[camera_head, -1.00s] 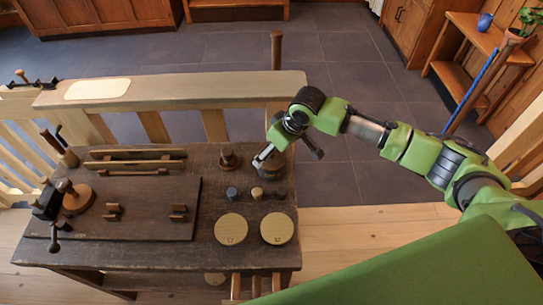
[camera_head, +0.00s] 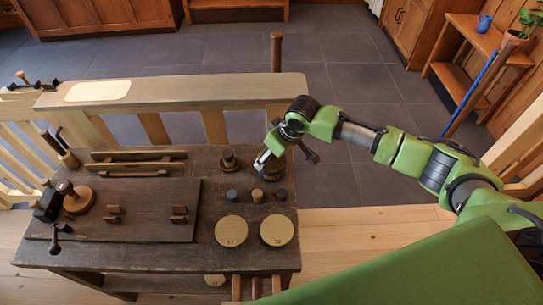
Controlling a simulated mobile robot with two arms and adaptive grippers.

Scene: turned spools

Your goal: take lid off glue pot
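A dark round pot (camera_head: 271,174) stands near the back right corner of the dark workbench (camera_head: 150,258), partly hidden under my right gripper (camera_head: 262,161). A second dark, turned piece with a knob on top (camera_head: 229,160) stands to its left; I cannot tell for certain which of the two is the glue pot. My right gripper comes in from the right and points down at the first pot's top. Its fingers look small here, and I cannot tell whether they are open or closed on a lid. My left gripper is not in view.
Three small cylinders (camera_head: 257,195) stand in front of the pot, with two pale round discs (camera_head: 231,231) nearer me. A dark board (camera_head: 150,205) with wooden pieces covers the bench's left. A pale wooden rail (camera_head: 200,92) runs behind the bench.

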